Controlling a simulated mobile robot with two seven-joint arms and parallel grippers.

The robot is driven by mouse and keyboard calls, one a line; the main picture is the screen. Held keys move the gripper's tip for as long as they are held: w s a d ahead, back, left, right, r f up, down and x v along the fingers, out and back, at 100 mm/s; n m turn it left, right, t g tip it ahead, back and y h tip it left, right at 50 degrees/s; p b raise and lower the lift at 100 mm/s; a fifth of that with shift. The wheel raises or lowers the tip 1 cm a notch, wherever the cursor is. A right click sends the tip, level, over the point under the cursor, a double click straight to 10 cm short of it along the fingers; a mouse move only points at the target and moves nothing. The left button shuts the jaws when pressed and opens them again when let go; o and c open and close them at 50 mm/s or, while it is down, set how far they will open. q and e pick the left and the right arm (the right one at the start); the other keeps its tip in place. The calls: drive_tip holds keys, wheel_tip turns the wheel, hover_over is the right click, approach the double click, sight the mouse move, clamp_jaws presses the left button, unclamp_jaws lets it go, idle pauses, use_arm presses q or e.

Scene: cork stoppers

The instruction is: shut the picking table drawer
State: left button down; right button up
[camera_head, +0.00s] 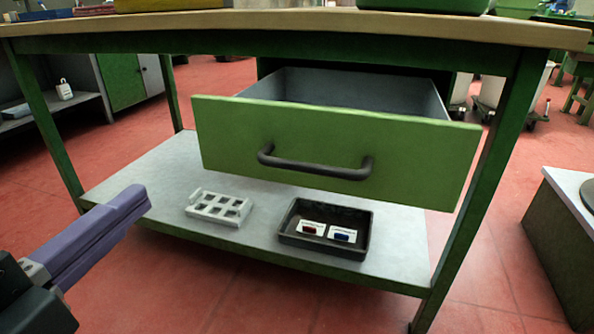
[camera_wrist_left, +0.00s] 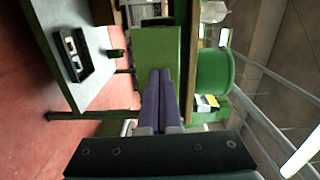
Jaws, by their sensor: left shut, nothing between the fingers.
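The picking table drawer (camera_head: 330,140) is green-fronted with a dark bar handle (camera_head: 315,165). It is pulled out from under the wooden tabletop (camera_head: 300,24), and its grey inside shows empty where I can see it. My left gripper (camera_head: 140,198), with purple fingers, is shut and empty at the lower left, in front of the table and apart from the drawer. In the left wrist view, its fingers (camera_wrist_left: 162,78) point toward the green drawer front (camera_wrist_left: 157,50). The handle shows there as a small dark piece. My right gripper is not in view.
The lower shelf (camera_head: 150,180) holds a white rack (camera_head: 219,207) and a black tray (camera_head: 325,230) with two small labelled items. Green table legs (camera_head: 480,190) stand at either side. A grey-topped cabinet (camera_head: 560,230) stands at the right. Red floor in front is clear.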

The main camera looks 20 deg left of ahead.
use_arm(q)
drive_tip(key=f, duration=0.2)
drive_tip(key=b, duration=0.2)
approach(229, 144)
drive_tip(key=shift+m+h, duration=0.3)
drive_tip(key=shift+m, duration=0.1)
drive_tip(key=w, duration=0.7)
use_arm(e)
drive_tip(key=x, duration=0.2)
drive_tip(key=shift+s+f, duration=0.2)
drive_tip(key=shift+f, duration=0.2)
